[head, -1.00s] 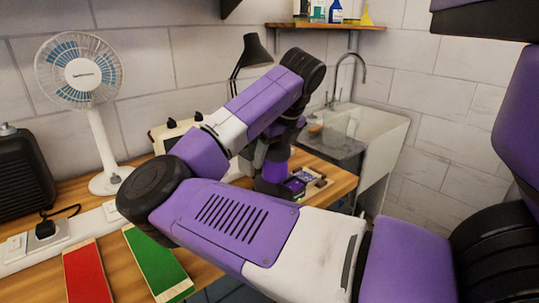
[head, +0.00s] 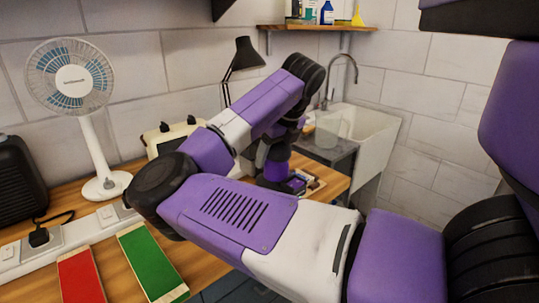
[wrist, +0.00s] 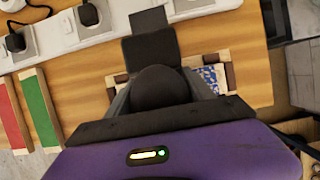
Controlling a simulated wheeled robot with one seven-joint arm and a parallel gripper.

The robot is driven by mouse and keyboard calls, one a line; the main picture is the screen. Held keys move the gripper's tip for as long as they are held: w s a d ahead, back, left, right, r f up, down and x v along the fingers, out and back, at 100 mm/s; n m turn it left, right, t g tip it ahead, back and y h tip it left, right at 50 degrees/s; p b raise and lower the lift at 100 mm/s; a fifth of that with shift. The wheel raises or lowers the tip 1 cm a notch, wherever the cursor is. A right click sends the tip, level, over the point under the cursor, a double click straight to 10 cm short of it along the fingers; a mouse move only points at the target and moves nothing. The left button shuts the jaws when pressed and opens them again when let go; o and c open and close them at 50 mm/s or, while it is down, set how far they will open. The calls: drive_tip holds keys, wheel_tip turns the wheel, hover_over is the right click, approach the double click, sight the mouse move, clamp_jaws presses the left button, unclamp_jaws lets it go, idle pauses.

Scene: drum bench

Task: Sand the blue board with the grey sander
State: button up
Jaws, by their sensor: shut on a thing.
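My gripper (wrist: 160,108) is shut on the grey sander (wrist: 160,86), which has a dark rounded knob and a flat dark block ahead of it. In the wrist view the sander is over the wooden bench. The blue board (wrist: 208,78) shows only as a small speckled blue patch beside the sander's right side, with pale wooden strips and brown end blocks around it. Most of the board is hidden by the sander and my gripper. I cannot tell whether the sander touches it. In the head view my arm covers much of this spot.
A red board (head: 80,277) and a green board (head: 152,262) lie at the bench's front left. A white power strip (head: 72,240) with plugs runs behind them. A fan (head: 85,120), a lamp (head: 240,62) and a cream appliance (head: 172,135) stand behind; a sink (head: 368,140) is right.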

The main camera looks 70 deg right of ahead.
drive_tip(key=shift+s+d+r+p, duration=0.1)
drive_tip(key=shift+s+d+p, duration=0.2)
drive_tip(key=shift+d, duration=0.15)
drive_tip(key=shift+s+d+r+p, duration=0.15)
drive_tip(key=shift+d+p, duration=0.1)
drive_tip(key=shift+d, duration=0.2)
drive_tip(key=shift+s+d+f, duration=0.1)
drive_tip(key=shift+s+d, duration=0.1)
drive_tip(key=shift+d, duration=0.1)
drive_tip(key=shift+s+d+p, duration=0.2)
drive_tip(key=shift+d+p, duration=0.1)
drive_tip(key=shift+p, duration=0.05)
drive_tip(key=shift+s+d+f, duration=0.1)
drive_tip(key=shift+s+d, duration=0.1)
drive_tip(key=shift+d, duration=0.1)
drive_tip(key=shift+s+d, duration=0.1)
drive_tip(key=shift+d, duration=0.1)
drive_tip(key=shift+s+d+p, duration=0.2)
drive_tip(key=shift+p, duration=0.15)
drive_tip(key=shift+s+d+p, duration=0.45)
drive_tip(key=shift+d+p, duration=0.05)
drive_tip(key=shift+d, duration=0.15)
drive_tip(key=shift+s+d+p, duration=0.4)
drive_tip(key=shift+d+p, duration=0.05)
drive_tip(key=shift+d, duration=0.3)
